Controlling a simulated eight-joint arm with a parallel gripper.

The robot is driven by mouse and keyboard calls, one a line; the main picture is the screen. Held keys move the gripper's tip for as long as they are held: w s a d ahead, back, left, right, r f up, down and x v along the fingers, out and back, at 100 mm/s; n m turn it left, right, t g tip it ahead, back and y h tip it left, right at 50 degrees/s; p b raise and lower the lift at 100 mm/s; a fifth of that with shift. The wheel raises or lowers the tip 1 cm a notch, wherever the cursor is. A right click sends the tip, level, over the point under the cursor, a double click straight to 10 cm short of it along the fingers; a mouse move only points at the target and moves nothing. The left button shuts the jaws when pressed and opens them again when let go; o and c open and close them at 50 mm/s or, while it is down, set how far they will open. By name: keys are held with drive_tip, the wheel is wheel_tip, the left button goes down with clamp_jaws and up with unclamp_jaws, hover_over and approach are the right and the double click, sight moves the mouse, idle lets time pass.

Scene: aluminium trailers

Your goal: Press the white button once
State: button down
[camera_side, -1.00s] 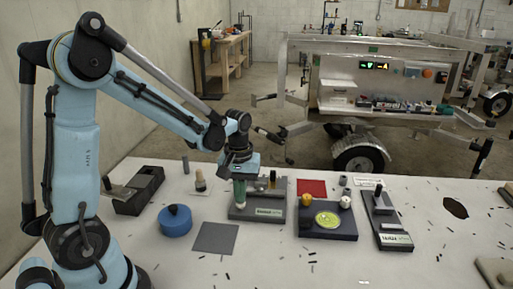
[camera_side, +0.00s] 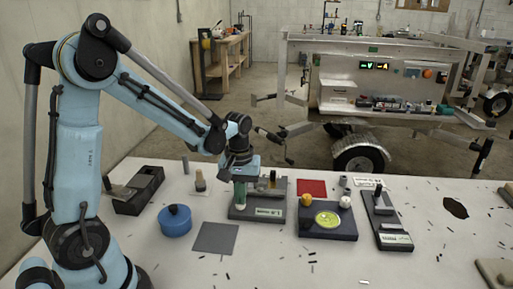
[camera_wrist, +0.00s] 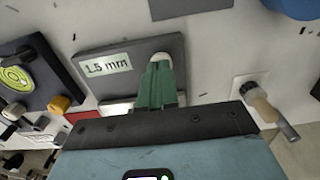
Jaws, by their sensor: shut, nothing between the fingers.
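A white rounded button (camera_wrist: 160,57) shows on a grey plate (camera_wrist: 135,46) labelled "1.5 mm" in the wrist view. My gripper's green fingers (camera_wrist: 158,82) are together, empty, with their tips at the button and partly covering it. I cannot tell whether they touch it. In the side view my gripper (camera_side: 240,205) points down over the left part of the same grey plate (camera_side: 262,203). The button is mostly hidden there by the fingers.
A dark base (camera_side: 328,231) with a yellow-green disc, a yellow knob (camera_side: 306,200) and a white knob (camera_side: 346,201) stands to the right. A blue round container (camera_side: 175,221) and a grey square (camera_side: 215,238) lie to the left. The front table is mostly clear.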

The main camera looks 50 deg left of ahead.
wheel_tip(320, 180, up, 13)
idle(0.5)
drive_tip(key=shift+s, duration=0.1)
idle(0.5)
drive_tip(key=s+d+f+m+t, duration=0.3)
drive_tip(key=s+d+m+t, duration=0.3)
drive_tip(key=d+m+t, duration=0.1)
drive_tip(key=shift+d+m, duration=0.55)
drive_tip(key=shift+m, duration=0.45)
